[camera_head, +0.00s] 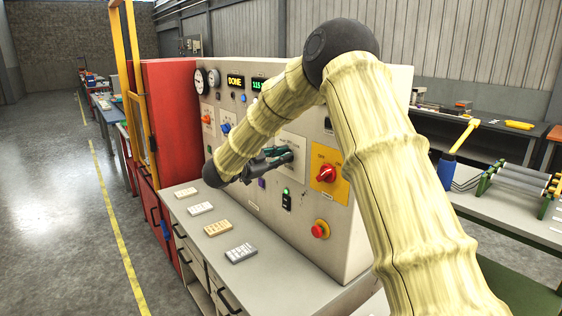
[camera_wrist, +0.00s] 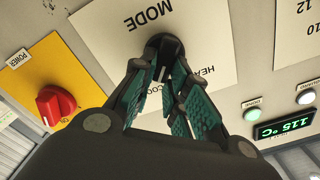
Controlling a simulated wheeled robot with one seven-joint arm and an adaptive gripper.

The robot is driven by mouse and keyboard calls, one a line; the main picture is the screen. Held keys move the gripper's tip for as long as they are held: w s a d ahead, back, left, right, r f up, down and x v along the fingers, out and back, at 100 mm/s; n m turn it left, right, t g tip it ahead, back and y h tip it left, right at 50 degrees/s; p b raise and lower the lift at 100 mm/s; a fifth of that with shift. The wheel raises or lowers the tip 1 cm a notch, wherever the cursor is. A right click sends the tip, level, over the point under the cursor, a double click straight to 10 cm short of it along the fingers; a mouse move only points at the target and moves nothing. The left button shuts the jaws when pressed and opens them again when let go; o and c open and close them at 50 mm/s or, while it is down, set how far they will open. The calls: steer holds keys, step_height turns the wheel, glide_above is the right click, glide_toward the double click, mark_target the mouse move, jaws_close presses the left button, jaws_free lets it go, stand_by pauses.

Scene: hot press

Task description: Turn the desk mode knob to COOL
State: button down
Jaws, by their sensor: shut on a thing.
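The black mode knob (camera_wrist: 163,48) sits on a pale plate marked MODE (camera_wrist: 112,35), upside down in the wrist view. My gripper (camera_wrist: 158,72) is shut on the knob, with its teal-padded fingers on either side. A pale pointer mark shows between the fingertips. Parts of the labels HEAT (camera_wrist: 197,73) and COOL (camera_wrist: 152,97) show beside and between the fingers. The fingers cover part of the plate, and I cannot tell the exact setting. In the head view my gripper (camera_head: 275,158) reaches the plate on the panel front; the knob is hidden there.
A red power knob (camera_head: 327,174) on a yellow plate and a red push button (camera_head: 320,229) are close by on the panel. A black switch (camera_head: 287,200) is below my gripper. Displays (camera_head: 235,81) are above. Several small blocks lie on the desk (camera_head: 270,268).

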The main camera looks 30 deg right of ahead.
stand_by(0.4)
steer(key=c, duration=1.4)
jaws_free()
steer(key=shift+a, duration=0.1)
steer(key=a, duration=0.8)
steer(key=s+a, duration=0.1)
steer(key=a, duration=0.3)
steer(key=shift+d, duration=0.1)
